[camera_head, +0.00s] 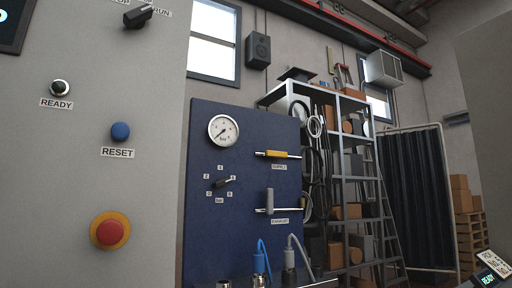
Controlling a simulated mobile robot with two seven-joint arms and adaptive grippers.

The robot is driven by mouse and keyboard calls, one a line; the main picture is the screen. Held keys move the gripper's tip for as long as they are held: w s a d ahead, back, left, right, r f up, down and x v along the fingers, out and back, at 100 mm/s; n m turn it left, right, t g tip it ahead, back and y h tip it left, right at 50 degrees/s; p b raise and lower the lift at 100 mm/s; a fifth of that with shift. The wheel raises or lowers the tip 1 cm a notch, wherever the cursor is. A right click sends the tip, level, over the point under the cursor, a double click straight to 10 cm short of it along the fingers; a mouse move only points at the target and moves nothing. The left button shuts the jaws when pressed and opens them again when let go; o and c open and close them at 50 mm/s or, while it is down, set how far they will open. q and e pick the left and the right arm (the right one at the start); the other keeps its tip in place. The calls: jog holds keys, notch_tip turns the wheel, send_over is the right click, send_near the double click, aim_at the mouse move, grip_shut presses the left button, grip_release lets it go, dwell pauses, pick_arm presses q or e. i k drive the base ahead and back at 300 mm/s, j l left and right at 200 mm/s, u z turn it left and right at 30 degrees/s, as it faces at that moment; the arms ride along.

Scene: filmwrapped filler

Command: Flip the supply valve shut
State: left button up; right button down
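The supply valve (277,154) is on the blue panel, upper right. Its yellow handle lies level, in line with its short silver pipe. A label reading SUPPLY (279,167) sits just below it. The exhaust valve (270,201) is lower on the panel, and its grey handle stands upright across its pipe. A round white pressure gauge (223,130) is to the left of the supply valve, with its dark needle slanting toward the lower left. Neither of my grippers shows in the head view, and nothing touches the supply handle.
A grey cabinet at left carries a red stop button (110,232), a blue reset button (121,131) and a dark ready button (60,88). A black regulator knob (223,183) sits left of the valves. Blue and grey hoses stand below. Loaded shelving (292,92) is behind.

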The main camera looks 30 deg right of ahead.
aim_at(270, 154)
jog(key=l+z, duration=0.1)
jog(key=z, duration=1.55)
jog(key=i+l, duration=0.75)
jog(key=l, duration=0.1)
